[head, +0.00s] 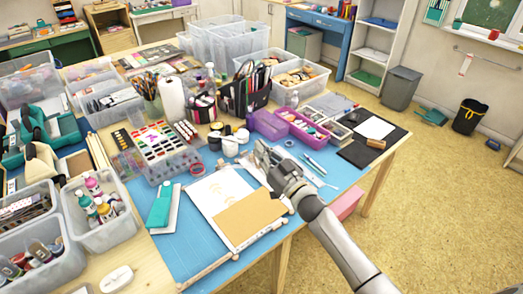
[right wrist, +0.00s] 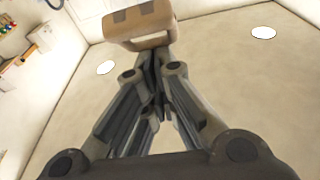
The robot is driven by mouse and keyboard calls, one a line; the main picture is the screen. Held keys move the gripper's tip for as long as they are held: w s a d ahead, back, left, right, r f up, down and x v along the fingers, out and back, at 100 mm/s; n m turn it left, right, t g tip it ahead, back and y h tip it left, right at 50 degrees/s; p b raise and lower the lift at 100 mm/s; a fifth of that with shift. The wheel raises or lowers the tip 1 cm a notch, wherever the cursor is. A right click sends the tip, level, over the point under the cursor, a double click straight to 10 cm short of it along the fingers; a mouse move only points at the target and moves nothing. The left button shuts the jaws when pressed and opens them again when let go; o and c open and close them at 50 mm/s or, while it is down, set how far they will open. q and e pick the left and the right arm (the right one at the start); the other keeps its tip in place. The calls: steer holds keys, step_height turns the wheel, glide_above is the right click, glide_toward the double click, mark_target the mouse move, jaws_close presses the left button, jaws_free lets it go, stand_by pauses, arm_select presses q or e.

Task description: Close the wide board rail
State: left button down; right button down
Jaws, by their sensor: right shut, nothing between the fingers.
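A white board (head: 211,203) lies on the blue mat in the middle of the table in the head view. A brown card (head: 250,217) covers its right part. A pale rail (head: 232,256) with small knobs runs along the board's near edge. Another pale bar (head: 254,174) lies by its far right side, close to my gripper. I cannot tell which of these is the wide rail. My right gripper (head: 262,150) is shut and empty, above the mat beyond the board's right corner. The right wrist view shows its fingers (right wrist: 151,50) together, against walls and ceiling. My left gripper is out of view.
A teal stapler-like tool (head: 160,205) lies left of the board. White and black jars (head: 230,146) and an open purple case (head: 300,125) stand behind my gripper. Clear bins crowd the left side.

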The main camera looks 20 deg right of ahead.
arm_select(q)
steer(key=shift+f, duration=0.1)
